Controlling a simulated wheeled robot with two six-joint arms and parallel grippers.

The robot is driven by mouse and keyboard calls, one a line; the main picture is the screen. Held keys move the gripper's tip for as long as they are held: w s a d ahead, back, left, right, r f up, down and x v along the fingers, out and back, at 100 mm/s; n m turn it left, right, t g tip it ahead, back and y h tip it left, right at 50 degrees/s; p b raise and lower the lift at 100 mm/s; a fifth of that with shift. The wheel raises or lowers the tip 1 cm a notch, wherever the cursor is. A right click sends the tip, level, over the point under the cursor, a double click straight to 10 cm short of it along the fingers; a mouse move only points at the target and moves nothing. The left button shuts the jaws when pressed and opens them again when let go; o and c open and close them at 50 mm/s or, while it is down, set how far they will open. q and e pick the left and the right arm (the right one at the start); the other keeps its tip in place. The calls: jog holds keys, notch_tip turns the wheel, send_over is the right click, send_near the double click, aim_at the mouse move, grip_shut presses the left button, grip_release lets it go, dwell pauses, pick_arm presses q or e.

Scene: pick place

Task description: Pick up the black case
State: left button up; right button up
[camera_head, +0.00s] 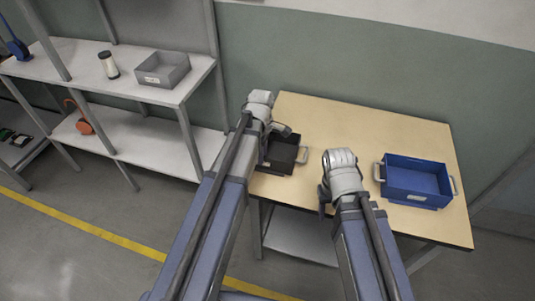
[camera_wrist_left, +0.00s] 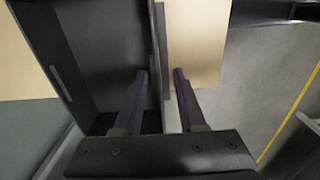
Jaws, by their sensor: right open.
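The black case (camera_head: 279,160) is an open-topped dark box with a handle on its right side, near the left end of the wooden table. My left gripper (camera_head: 277,131) is at the case, partly hiding it. In the left wrist view the case (camera_wrist_left: 100,50) fills the upper left. The fingers of the left gripper (camera_wrist_left: 161,75) are apart, one over the case's inside and one outside, with the case's side wall between them. Gaps seem to show beside the wall. My right gripper (camera_head: 324,204) is by the table's front edge, open, apart from the case; its fingertips are mostly hidden.
A blue bin (camera_head: 416,200) with side handles stands on the table's right part. The tabletop (camera_head: 350,125) behind and between the boxes is clear. A shelf (camera_head: 60,60) at the left holds a grey bin (camera_head: 162,70) and a white-and-black cylinder (camera_head: 109,65).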

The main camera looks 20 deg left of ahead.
aim_at(262, 168)
pick_arm(q)
jog(key=shift+w+a+f+b, duration=0.1)
jog(key=shift+f+b, duration=2.5)
jog(key=shift+f, duration=0.15)
jog(key=shift+r, duration=0.1)
jog(key=shift+c, duration=0.3)
grip_shut()
